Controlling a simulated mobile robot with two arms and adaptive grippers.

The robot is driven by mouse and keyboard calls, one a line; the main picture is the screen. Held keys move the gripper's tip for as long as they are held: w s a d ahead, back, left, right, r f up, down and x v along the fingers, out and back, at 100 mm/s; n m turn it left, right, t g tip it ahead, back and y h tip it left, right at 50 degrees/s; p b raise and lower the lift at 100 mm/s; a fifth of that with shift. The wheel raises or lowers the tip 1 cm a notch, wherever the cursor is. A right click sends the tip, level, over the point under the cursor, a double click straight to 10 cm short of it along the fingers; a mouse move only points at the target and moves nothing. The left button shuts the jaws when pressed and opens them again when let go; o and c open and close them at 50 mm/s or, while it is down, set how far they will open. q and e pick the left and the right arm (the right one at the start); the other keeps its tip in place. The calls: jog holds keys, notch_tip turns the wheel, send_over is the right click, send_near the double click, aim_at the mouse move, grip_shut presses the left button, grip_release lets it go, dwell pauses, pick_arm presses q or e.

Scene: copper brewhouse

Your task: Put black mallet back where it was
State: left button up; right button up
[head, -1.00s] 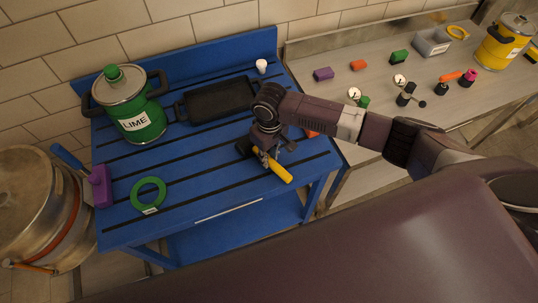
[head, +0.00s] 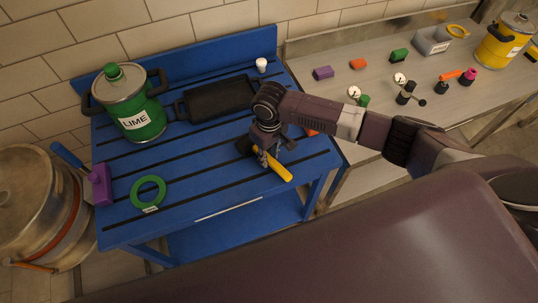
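The black mallet has a black head (head: 244,147) and a yellow handle (head: 274,166). It lies on the right part of the blue slatted table (head: 215,183), with the handle pointing toward the front right. My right gripper (head: 270,157) points down over the mallet, at the handle close to the head. Its fingers partly cover the handle, and I cannot tell whether they are shut on it. My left gripper is not in view.
A metal counter (head: 375,75) with small parts stands right.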

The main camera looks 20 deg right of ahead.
aim_at(269, 158)
dwell(0.3)
jog(key=o, duration=0.5)
jog(key=shift+o, duration=0.2)
jog(key=shift+r, duration=3.7)
